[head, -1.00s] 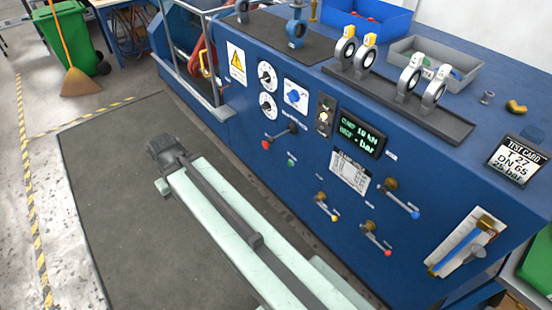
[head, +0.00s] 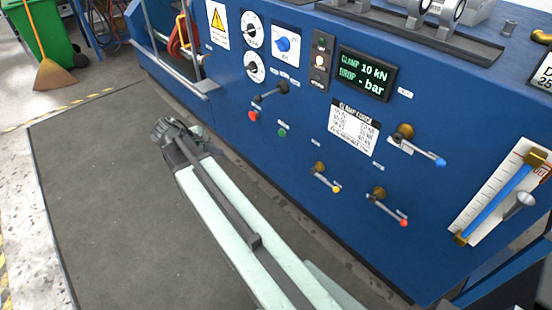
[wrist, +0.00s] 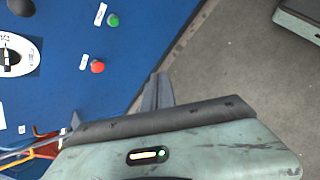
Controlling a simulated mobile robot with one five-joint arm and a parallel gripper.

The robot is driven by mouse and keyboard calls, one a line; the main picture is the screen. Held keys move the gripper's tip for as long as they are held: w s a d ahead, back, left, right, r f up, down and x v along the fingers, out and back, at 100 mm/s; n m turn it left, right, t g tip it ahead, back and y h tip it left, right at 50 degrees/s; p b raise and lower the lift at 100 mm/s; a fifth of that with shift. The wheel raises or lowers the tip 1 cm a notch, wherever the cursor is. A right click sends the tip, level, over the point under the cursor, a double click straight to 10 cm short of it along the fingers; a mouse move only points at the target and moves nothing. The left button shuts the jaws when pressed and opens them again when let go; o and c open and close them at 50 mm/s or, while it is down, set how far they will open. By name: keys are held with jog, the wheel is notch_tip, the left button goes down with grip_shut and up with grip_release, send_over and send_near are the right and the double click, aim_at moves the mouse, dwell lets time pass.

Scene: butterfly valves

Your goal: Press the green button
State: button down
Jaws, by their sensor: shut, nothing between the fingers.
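The small round green button (head: 282,132) is on the blue front panel of the test bench (head: 215,95), right of and slightly below a red button (head: 253,116). In the wrist view the green button (wrist: 113,19) is at the top, above the red button (wrist: 97,66). My gripper (head: 165,130) is in front of the panel, left of both buttons in the head view, and apart from them. In the wrist view my shut, empty fingers (wrist: 157,92) are below and right of the buttons. Nothing hides the green button.
Levers with blue (head: 440,162), yellow (head: 336,189) and red tips (head: 404,222) stick out further right. A tubular guard rail (head: 170,70) stands at the left. The dark floor mat (head: 100,190) is clear.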

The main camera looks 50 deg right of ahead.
jog(key=w+d+f+n+h+b, duration=0.1)
jog(key=d+f+n+h+b, duration=0.2)
jog(key=d+b, duration=0.5)
jog(key=w+d+f+n+g+h+b, duration=0.1)
jog(key=d+f+n+h+b, duration=0.2)
jog(key=d+f+n+b, duration=0.2)
jog(key=d+f+b, duration=0.1)
jog(key=d+b, duration=0.2)
jog(key=d, duration=0.1)
jog(key=shift+h, duration=0.3)
jog(key=shift+f, duration=0.1)
jog(key=b, duration=0.3)
send_near(280, 135)
jog(key=x, duration=0.5)
jog(key=shift+s+d+f, duration=0.1)
jog(key=shift+d, duration=0.6)
